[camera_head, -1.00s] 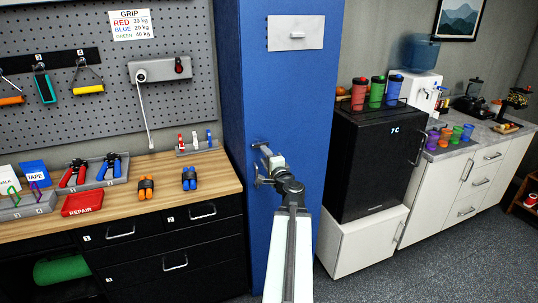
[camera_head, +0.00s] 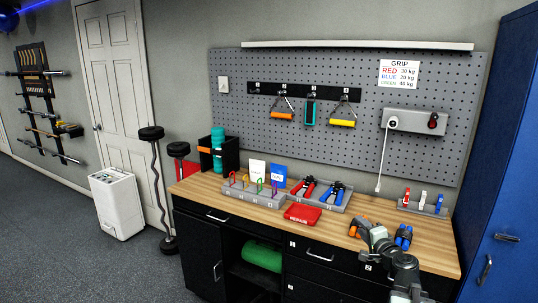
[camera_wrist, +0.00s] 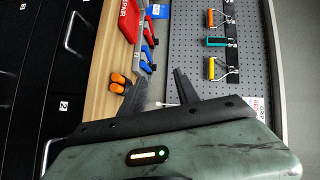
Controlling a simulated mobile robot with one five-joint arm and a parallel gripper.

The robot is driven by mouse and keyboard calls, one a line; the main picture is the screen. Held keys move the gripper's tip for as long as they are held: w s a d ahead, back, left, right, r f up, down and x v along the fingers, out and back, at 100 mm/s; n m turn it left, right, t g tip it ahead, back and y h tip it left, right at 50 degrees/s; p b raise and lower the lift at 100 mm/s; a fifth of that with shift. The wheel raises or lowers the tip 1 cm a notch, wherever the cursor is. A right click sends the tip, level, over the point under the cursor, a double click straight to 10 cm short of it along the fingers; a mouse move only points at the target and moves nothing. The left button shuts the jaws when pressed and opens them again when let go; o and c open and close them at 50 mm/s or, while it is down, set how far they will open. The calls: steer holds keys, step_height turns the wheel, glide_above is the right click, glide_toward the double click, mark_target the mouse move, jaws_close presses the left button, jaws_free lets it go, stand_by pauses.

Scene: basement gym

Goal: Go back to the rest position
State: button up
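My gripper (camera_head: 373,234) is low at the right in the head view, in front of the wooden workbench (camera_head: 420,235). In the wrist view its two dark fingers (camera_wrist: 160,78) stand apart with nothing between them, so it is open and empty. The orange-and-black hand grips (camera_head: 354,229) on the bench appear just behind it in the head view; they also show beside the left finger in the wrist view (camera_wrist: 118,82). Blue-and-black hand grips (camera_head: 404,237) lie to its right. I cannot tell the exact distance to the bench.
A red repair tray (camera_head: 302,213) and a grey tray of red and blue grippers (camera_head: 320,193) sit on the bench. A pegboard (camera_head: 350,120) is behind. A blue locker (camera_head: 500,200) stands at the right edge.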

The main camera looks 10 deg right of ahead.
steer(key=w+a+f+n+g+y, duration=0.1)
steer(key=a+f+n+y, duration=0.15)
steer(key=a, duration=0.55)
steer(key=w+a+f+n+g+y, duration=0.1)
steer(key=a+f+n+g+y, duration=0.15)
steer(key=a, duration=0.55)
steer(key=s+a+f+n+g, duration=0.3)
steer(key=a+f+n, duration=0.1)
steer(key=a, duration=0.4)
steer(key=s+a+f+n+g, duration=0.3)
steer(key=a+f, duration=0.1)
steer(key=a, duration=0.5)
steer(key=s+a+f+n+g+h, duration=0.1)
steer(key=s+f+n+g, duration=0.1)
steer(key=s+f, duration=0.2)
steer(key=s+d+f+n+g+h, duration=0.1)
steer(key=s+d+f+g+h, duration=0.2)
steer(key=s+d, duration=0.5)
steer(key=shift+s+d+f+g+h, duration=0.35)
steer(key=shift+s+g+h, duration=0.2)
steer(key=shift+g+h, duration=0.4)
